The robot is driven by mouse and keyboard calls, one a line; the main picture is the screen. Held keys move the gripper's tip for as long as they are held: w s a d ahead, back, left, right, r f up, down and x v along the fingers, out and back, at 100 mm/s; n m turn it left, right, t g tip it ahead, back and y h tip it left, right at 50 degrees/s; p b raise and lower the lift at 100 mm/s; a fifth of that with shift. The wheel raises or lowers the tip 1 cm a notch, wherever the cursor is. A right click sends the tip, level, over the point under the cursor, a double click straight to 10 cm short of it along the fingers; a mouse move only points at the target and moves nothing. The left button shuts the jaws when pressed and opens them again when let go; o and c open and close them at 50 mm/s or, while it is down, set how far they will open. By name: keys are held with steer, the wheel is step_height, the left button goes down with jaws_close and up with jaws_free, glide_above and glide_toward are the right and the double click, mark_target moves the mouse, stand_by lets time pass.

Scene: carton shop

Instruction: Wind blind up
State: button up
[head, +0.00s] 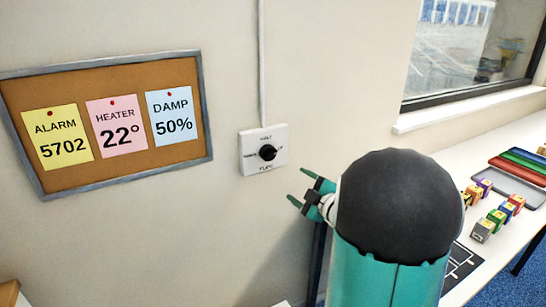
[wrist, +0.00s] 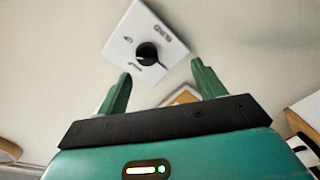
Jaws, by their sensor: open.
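A white square wall plate (head: 248,166) with a round black knob (head: 267,152) is on the wall right of the pinboard. Small words surround the knob, too small to read surely. My gripper (head: 300,186) is open and empty, to the right of and a little below the plate, apart from it. In the wrist view, the plate (wrist: 120,42) and knob (wrist: 147,54) show beyond the two green fingers of my gripper (wrist: 161,68), with the knob roughly between them. A window (head: 468,45) is at the top right; no blind shows in its visible part.
A pinboard (head: 125,68) holds notes: ALARM 5702, HEATER 22°, DAMP 50%. A thin white conduit (head: 262,60) rises from the plate. On the right, a white table (head: 490,262) bears several coloured blocks (head: 497,216) and a grey tray (head: 508,184). The wall around the plate is clear.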

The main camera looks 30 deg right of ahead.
steer(key=shift+s+f, duration=0.2)
steer(key=shift+s, duration=1.9)
steer(key=s, duration=1.3)
steer(key=shift+s+r, duration=0.4)
steer(key=shift+r, duration=0.05)
steer(key=shift+d, duration=0.1)
